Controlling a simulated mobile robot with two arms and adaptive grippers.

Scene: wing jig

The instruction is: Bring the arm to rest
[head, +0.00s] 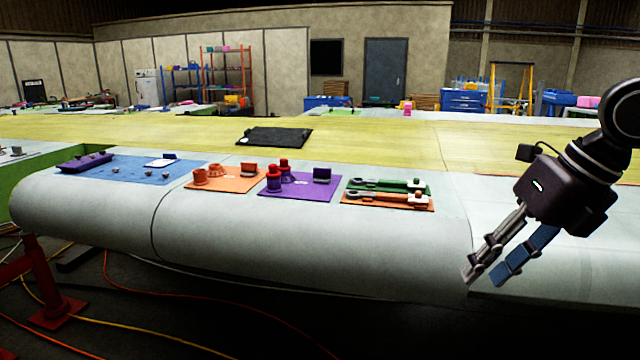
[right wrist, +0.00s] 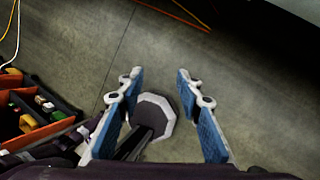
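My right gripper (head: 487,280) is at the right of the head view, in front of the wing's rounded front edge, pointing down and to the left. Its two fingers stand apart with nothing between them. In the right wrist view the gripper (right wrist: 161,85) is open, with blue pads on both fingers and the floor far below. My left gripper does not show in either view.
The pale wing (head: 300,237) bears a blue mat (head: 135,172), an orange mat (head: 230,182), a purple mat (head: 318,189) and wrenches (head: 385,198) on green and orange mats. An orange toolbox (right wrist: 40,132) stands on the floor at left in the right wrist view.

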